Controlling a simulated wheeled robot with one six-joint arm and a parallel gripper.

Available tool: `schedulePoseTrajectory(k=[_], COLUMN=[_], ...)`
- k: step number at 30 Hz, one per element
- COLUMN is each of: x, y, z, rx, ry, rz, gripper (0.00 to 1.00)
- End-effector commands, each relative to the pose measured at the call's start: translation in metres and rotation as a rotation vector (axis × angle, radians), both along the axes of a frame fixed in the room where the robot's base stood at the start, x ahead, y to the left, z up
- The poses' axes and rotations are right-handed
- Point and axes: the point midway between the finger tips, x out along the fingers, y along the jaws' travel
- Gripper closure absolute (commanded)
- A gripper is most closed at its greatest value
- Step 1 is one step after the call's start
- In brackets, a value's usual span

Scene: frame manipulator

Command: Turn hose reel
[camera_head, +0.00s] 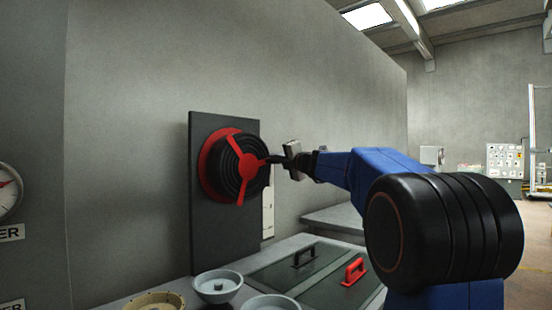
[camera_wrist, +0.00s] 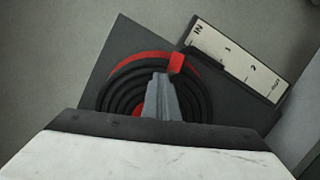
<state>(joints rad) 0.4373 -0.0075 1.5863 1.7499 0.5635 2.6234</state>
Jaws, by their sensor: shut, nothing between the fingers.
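The hose reel (camera_head: 227,160) is a red disc with coils of black hose and a three-armed red front piece. It is mounted on an upright dark panel (camera_head: 226,227), left of centre in the head view. My gripper (camera_head: 272,159) reaches in from the right, its tips at the reel's right side. In the wrist view the reel (camera_wrist: 125,92) lies behind my gripper's shut, empty fingers (camera_wrist: 160,85). A red block (camera_wrist: 177,63) shows just beyond the fingertips. I cannot tell whether the fingers touch the reel. The wrist housing hides the reel's lower part.
A white scale strip (camera_wrist: 240,62) marked IN, 1, 2 and OUT is beside the reel. Below are grey bowls (camera_head: 218,275) and a dark lid (camera_head: 300,277) with a black handle (camera_head: 304,255) and a red handle (camera_head: 354,271). A gauge (camera_head: 8,190) is far left.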

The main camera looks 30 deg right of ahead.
Motion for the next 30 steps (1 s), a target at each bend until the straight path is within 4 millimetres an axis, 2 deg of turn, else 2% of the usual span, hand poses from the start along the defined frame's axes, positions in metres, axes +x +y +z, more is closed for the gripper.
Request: schedulePoseTrajectory(k=[10, 19, 30], x=[-0.001, -0.007, -0.069], y=[0.003, 0.031, 0.018], z=[0.003, 0.029, 0.040], rx=[-0.001, -0.002, -0.001], ry=[-0.001, -0.001, -0.002], rz=[0.001, 0.002, -0.002], gripper=[1.00, 1.00, 1.00])
